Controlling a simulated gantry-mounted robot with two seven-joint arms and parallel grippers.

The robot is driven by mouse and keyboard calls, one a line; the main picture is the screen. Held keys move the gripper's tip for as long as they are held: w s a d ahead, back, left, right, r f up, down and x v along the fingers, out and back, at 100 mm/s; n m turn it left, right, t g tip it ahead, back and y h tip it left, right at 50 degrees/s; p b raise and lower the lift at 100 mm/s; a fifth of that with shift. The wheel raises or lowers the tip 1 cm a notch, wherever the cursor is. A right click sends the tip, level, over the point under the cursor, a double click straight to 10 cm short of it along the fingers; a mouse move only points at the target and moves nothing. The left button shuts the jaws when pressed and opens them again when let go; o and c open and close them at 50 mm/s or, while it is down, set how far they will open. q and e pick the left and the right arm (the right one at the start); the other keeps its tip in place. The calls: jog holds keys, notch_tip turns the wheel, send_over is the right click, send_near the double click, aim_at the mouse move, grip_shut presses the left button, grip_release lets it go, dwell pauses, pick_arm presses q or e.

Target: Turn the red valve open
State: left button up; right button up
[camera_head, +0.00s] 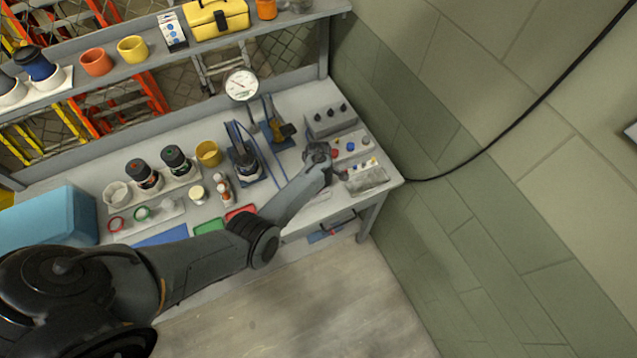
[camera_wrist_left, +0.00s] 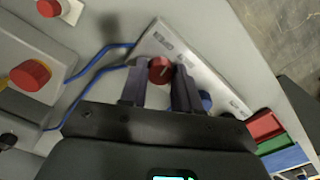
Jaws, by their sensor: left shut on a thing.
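The red valve (camera_wrist_left: 161,70) is a round red knob on a pale panel (camera_wrist_left: 198,72). In the wrist view it sits between the fingertips of my left gripper (camera_wrist_left: 160,84), which is shut on it. In the head view my left arm reaches across the bench and the gripper (camera_head: 325,160) is at the left end of a grey panel. A red knob (camera_head: 335,153) shows just beside it. A blue knob (camera_wrist_left: 205,99) on the same panel lies right of the fingers. My right gripper is in neither view.
A round gauge (camera_head: 241,84) stands at the back of the bench. A grey box with black knobs (camera_head: 330,118) is behind the panel. Bottles and cups stand on the left bench.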

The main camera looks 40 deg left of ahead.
pick_arm(q)
jog(key=n, duration=0.3)
jog(key=shift+d, duration=0.1)
jog(key=shift+n+b, duration=0.45)
jog(key=shift+n, duration=0.65)
jog(key=shift+n+b, duration=0.3)
jog(key=shift+n, duration=0.8)
jog(key=o, duration=1.1)
jog(key=shift+c, duration=0.2)
